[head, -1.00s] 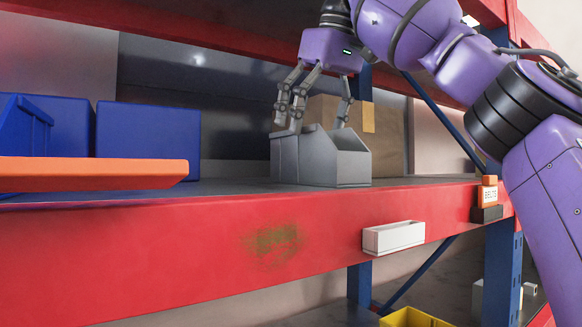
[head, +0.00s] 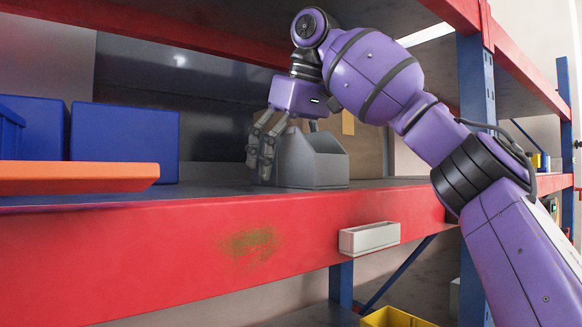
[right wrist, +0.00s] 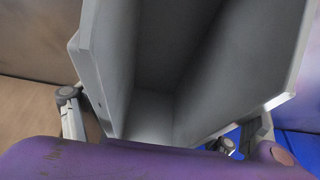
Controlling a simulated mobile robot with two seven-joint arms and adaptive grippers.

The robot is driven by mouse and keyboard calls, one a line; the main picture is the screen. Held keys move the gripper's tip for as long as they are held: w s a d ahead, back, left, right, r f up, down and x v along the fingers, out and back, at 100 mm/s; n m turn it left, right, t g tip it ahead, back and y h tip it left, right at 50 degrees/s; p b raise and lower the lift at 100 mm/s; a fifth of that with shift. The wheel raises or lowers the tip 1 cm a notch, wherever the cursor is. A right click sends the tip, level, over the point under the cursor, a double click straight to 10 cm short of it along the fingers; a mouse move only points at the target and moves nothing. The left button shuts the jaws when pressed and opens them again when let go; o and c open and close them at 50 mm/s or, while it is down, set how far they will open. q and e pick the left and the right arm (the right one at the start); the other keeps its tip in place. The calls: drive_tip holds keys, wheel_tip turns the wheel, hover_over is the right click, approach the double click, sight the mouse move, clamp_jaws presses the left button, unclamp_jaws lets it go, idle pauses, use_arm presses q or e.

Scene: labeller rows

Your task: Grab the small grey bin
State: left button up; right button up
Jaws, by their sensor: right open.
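The small grey bin (head: 318,168) stands upright on the shelf, its front cut lower than its sides. My right gripper (head: 262,160) is open over its back part. Some fingers reach down along the bin's left side, close to the shelf; another finger is mostly hidden behind the bin. In the right wrist view the bin (right wrist: 155,75) fills the middle, its empty inside showing, with parts of the fingers (right wrist: 168,125) on both sides of it. Whether any finger touches the bin cannot be told. My left gripper is not in view.
Blue bins (head: 125,140) stand on the shelf at the left, behind an orange panel (head: 80,176). A cardboard box (head: 362,150) is behind the grey bin. A white holder (head: 369,238) is on the red shelf beam (head: 180,235). An upper red beam (head: 200,32) runs above my arm.

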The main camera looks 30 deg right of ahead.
drive_tip(key=shift+s+r, duration=0.1)
drive_tip(key=shift+c, duration=0.9)
drive_tip(key=c, duration=1.2)
